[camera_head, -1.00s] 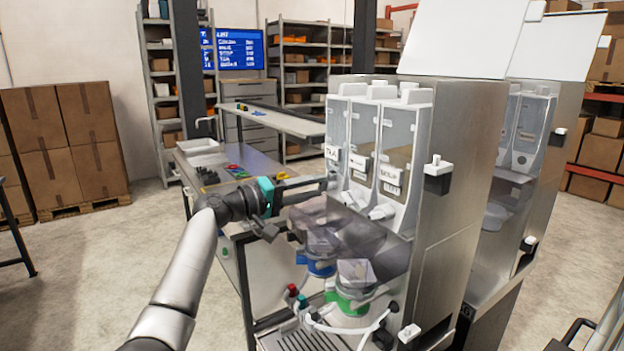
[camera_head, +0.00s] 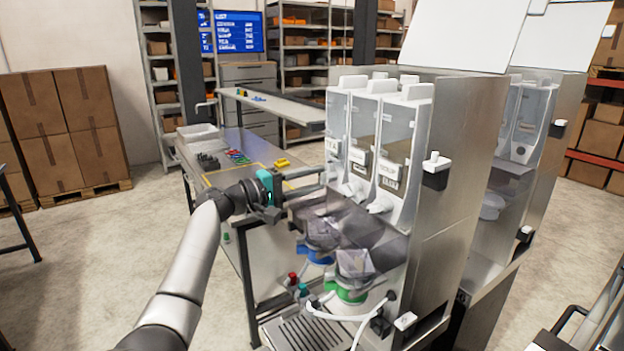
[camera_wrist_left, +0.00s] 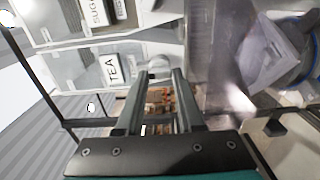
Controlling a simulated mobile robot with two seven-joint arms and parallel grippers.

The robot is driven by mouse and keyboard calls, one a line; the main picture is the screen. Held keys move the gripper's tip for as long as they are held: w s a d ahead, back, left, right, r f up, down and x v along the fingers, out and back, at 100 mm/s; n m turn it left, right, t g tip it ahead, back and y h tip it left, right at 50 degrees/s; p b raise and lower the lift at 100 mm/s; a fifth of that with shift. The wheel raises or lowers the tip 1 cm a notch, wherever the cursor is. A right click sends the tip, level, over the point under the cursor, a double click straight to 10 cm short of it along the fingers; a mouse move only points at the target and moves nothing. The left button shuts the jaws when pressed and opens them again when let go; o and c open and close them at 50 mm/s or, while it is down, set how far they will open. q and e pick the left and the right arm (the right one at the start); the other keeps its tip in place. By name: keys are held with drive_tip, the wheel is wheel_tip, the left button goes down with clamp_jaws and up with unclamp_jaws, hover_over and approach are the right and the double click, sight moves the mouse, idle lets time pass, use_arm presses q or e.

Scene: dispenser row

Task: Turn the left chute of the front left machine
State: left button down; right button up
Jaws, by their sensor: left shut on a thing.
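The front left machine (camera_head: 450,190) is a tall steel dispenser with clear canisters in a row. Its left canister (camera_head: 337,125) has a white chute at its foot, mostly hidden behind my gripper in the head view. In the left wrist view, the canister label reads TEA (camera_wrist_left: 112,69), and the white chute (camera_wrist_left: 158,66) shows between the fingertips. My left gripper (camera_head: 322,180) reaches in from the left and is shut on this chute; its fingers also show in the left wrist view (camera_wrist_left: 157,76). How far the chute is turned cannot be told. My right gripper is not in view.
Smoky clear covers and a blue (camera_head: 316,254) and a green (camera_head: 346,293) ringed container sit below the chutes. A drip grille (camera_head: 300,332) and a white hose lie at the front. A second machine (camera_head: 515,180) stands behind right. Open floor lies to the left.

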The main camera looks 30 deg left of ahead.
use_arm(q)
drive_tip(key=c, duration=0.5)
unclamp_jaws()
drive_tip(key=shift+f, duration=0.1)
